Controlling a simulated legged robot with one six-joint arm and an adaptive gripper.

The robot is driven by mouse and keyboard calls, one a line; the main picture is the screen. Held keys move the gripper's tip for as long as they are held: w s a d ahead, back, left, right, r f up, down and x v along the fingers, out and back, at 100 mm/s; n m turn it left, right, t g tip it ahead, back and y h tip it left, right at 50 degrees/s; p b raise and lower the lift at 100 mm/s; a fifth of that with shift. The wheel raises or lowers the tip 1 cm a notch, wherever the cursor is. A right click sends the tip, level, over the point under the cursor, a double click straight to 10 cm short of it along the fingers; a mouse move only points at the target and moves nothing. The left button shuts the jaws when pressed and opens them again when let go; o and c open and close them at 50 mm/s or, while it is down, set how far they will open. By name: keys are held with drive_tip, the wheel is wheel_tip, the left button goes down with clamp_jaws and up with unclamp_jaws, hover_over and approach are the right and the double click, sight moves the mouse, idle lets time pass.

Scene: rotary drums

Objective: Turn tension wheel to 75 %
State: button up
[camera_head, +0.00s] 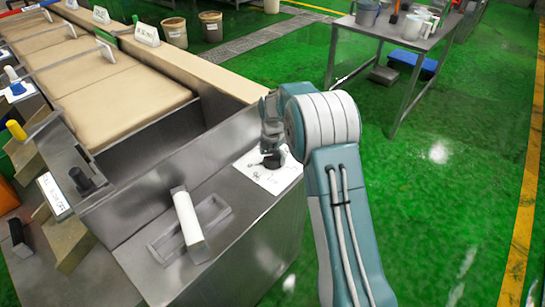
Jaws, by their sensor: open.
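A small dark knob (271,161), which looks like the tension wheel, sits on a white dial plate (262,180) on the steel machine's top. Dark markings show on the plate but are too small to read, so I cannot tell the setting. My gripper (270,143) is over the knob, pointing down, with its grey fingers open. The fingertips are close above or beside the knob; I cannot tell whether they touch it. My arm and gripper hide part of the plate's right side.
A white-topped lever or block (188,217) rises from a recessed slot left of the plate. A black knob (84,181) stands farther left. Beige-covered compartments (120,97) lie behind. A metal table (402,34) with containers stands at the back right. The green floor at right is clear.

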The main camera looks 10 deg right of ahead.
drive_tip(key=c, duration=0.9)
drive_tip(key=shift+m, duration=0.3)
